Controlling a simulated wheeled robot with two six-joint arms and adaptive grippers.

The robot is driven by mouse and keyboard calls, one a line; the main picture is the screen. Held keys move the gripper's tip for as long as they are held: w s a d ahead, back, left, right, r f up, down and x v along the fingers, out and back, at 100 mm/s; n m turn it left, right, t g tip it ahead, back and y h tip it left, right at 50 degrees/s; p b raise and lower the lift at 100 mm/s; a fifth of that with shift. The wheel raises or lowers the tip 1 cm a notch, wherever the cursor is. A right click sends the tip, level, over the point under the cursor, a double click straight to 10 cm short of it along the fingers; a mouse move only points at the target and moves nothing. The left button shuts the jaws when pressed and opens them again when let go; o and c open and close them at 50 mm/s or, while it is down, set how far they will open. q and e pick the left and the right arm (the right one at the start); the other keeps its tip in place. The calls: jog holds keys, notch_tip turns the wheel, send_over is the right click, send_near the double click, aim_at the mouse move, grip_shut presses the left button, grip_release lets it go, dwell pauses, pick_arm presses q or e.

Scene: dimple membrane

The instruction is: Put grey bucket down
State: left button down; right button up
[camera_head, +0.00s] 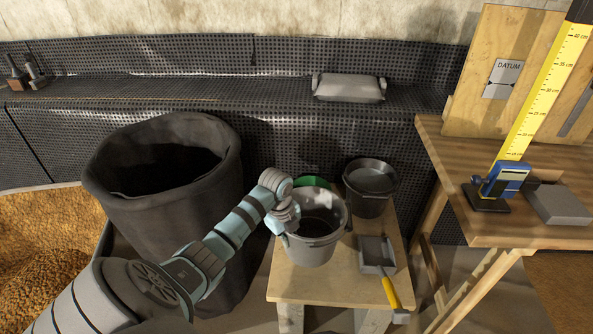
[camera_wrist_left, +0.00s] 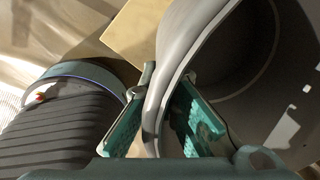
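The grey bucket (camera_head: 318,247) is upright over the small wooden table (camera_head: 290,287); I cannot tell whether its base touches the top. My left gripper (camera_head: 287,222) is at the left side of its rim. In the left wrist view the bucket (camera_wrist_left: 253,85) fills the right side. The left gripper (camera_wrist_left: 168,92) has one teal finger outside the bucket wall and one inside, closed on the rim. My right gripper is not in view.
A dark bucket (camera_head: 370,203) and a green object (camera_head: 314,182) are behind the grey bucket. A scoop with a yellow handle (camera_head: 390,290) lies at its right. A large black bin (camera_head: 165,215) stands left. A workbench (camera_head: 500,222) with a yellow scale (camera_head: 545,95) is at right.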

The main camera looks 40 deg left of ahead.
pick_arm(q)
jog(key=f, duration=0.2)
jog(key=f+b, duration=0.1)
jog(key=f, duration=0.2)
jog(key=shift+w+f, duration=0.25)
jog(key=shift+f, duration=0.1)
notch_tip(320, 180, down, 3)
jog(key=shift+f+b, duration=0.1)
jog(key=shift+b, duration=0.9)
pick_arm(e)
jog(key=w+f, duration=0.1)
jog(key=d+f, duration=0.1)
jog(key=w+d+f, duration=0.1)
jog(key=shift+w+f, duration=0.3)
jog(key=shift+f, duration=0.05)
pick_arm(q)
jog(key=c, duration=1.8)
grip_release()
jog(key=shift+s, duration=0.1)
jog(key=p, duration=0.6)
send_near(289, 250)
jog(key=shift+s+f, duration=0.2)
jog(key=shift+f, duration=0.25)
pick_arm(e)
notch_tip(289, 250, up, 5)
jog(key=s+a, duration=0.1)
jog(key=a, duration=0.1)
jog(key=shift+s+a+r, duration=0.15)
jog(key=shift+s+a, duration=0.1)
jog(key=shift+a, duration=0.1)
